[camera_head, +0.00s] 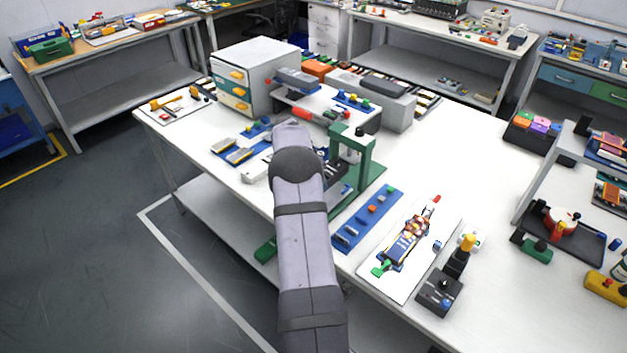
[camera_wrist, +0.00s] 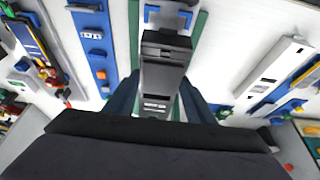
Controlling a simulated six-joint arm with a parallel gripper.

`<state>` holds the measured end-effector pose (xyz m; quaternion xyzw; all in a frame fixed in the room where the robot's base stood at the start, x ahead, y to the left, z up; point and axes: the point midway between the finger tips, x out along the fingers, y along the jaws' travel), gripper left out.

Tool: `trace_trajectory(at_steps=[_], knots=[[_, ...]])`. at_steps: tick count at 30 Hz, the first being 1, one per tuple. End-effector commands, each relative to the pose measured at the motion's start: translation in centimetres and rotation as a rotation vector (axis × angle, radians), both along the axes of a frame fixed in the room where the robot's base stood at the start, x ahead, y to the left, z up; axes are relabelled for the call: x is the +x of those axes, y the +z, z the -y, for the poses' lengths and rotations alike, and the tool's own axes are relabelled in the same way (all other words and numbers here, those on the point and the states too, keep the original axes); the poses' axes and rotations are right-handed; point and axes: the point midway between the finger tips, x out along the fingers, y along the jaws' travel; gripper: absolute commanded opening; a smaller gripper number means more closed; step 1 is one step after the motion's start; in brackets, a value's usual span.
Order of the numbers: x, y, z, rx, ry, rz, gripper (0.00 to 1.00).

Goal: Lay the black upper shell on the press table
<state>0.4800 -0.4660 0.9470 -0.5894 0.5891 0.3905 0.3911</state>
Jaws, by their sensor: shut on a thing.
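The black upper shell (camera_wrist: 165,72) is in the middle of the wrist view, a dark oblong piece with a small white label near my end. My gripper (camera_wrist: 158,98) is shut on it, with a dark blue finger along each side. Just beyond the shell is a blue part (camera_wrist: 168,17) on the green press base, apparently the press table. I cannot tell whether the shell touches it. In the head view the green press (camera_head: 361,158) stands just right of my arm's end. A dark piece by the press is partly visible there; my arm hides my fingers.
A blue strip with small parts (camera_head: 367,219) lies right of the press. A white board (camera_head: 397,279) with an assembled model is further right. A white cabinet (camera_head: 256,73) and a grey block (camera_head: 385,102) stand behind.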

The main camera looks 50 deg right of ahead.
Motion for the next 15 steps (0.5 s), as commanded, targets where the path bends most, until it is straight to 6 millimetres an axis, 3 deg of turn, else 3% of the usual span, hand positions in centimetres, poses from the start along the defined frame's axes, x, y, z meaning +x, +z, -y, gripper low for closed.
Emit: trace_trajectory(at_steps=[15], knots=[[0.0,-4.3,0.0,-0.001,0.000,0.000,0.27]])
